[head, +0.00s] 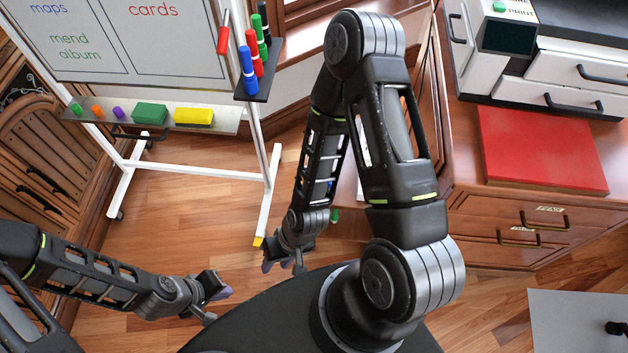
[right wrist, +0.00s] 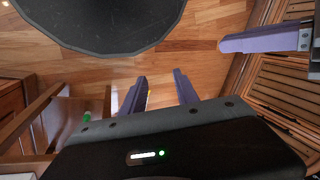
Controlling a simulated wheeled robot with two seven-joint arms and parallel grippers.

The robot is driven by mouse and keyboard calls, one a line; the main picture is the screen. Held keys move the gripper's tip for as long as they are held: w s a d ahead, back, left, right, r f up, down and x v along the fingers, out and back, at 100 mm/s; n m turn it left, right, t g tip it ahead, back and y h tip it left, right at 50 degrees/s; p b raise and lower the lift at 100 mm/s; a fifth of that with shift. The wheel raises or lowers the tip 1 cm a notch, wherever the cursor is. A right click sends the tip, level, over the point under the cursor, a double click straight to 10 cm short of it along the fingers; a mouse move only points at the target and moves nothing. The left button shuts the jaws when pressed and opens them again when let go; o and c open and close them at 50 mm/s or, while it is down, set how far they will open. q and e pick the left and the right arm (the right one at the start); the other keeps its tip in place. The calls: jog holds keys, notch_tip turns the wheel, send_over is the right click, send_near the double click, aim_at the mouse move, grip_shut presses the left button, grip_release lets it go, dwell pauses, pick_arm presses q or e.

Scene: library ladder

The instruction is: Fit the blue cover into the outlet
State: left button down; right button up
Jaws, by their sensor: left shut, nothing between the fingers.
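I cannot make out the blue cover or the outlet in either view. My right gripper (head: 283,264) hangs over the wood floor near the foot of the whiteboard stand. In the right wrist view its two purple fingers (right wrist: 160,88) stand apart with only floor between them, so it is open and empty. My left gripper (head: 218,291) is low on the left of the head view, shut and empty. Its purple fingers also show at the upper right of the right wrist view (right wrist: 255,43).
A whiteboard stand (head: 264,205) carries markers and colored blocks. A wooden cabinet (head: 28,165) stands at the left. A drawer unit (head: 515,220) at the right bears a red board (head: 540,150). A grey-white surface (head: 570,318) is at the lower right. Floor between is clear.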

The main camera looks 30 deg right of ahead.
jog(key=shift+o, duration=0.4)
jog(key=shift+o, duration=0.2)
jog(key=w+d+f+n+h+b, duration=0.1)
jog(key=w+d+n+b, duration=0.3)
jog(key=w+d, duration=0.4)
jog(key=d+n, duration=0.1)
jog(key=d, duration=0.3)
jog(key=w+d+r+n+t+b, duration=0.1)
jog(key=w+d+r+n+b, duration=0.1)
jog(key=d, duration=0.5)
jog(key=w+d+r+n+t+b, duration=0.1)
jog(key=d+r+n, duration=0.3)
jog(key=d, duration=0.4)
jog(key=shift+w+d+n+b, duration=0.2)
jog(key=shift+w+n+b, duration=0.15)
jog(key=shift+w+n, duration=0.3)
jog(key=shift+x, duration=1.35)
